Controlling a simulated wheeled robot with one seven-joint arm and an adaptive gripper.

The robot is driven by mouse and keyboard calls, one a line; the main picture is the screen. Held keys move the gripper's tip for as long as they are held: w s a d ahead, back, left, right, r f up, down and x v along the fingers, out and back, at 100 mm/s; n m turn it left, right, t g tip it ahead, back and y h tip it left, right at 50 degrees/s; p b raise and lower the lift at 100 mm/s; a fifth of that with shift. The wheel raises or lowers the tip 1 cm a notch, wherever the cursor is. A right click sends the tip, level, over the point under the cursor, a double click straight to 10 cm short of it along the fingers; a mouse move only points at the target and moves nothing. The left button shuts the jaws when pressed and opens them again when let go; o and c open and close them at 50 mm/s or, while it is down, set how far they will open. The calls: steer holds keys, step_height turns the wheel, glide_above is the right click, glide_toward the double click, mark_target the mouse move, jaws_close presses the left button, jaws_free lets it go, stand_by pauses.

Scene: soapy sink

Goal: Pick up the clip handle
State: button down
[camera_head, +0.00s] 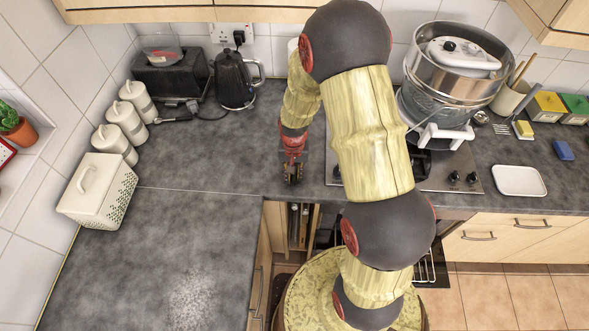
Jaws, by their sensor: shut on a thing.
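My gripper (293,178) hangs at the end of my arm, over the grey worktop's front edge near its inner corner. It looks small and dark below a red wrist. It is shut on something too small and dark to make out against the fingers. I cannot tell for sure which thing is the clip handle. A white, elongated piece with a dark round spot (468,58) lies in the steel pan (428,86) at the back right, well away from my gripper. It has the look of a handle.
The pan sits atop a glass pot on a white stand (443,133) by the hob. A black kettle (232,82) and toaster (172,76) stand at the back left. White canisters (126,122) and a bread bin (97,190) line the left wall. The left worktop (190,235) is mostly clear.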

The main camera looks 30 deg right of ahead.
steer(key=shift+r, duration=0.4)
step_height(320, 180, up, 2)
steer(key=shift+r, duration=0.2)
steer(key=s+d+r+p, duration=0.1)
steer(key=s+d+r, duration=0.6)
steer(key=s, duration=0.5)
step_height(320, 180, up, 3)
steer(key=shift+d+f, duration=0.1)
steer(key=shift+d, duration=0.05)
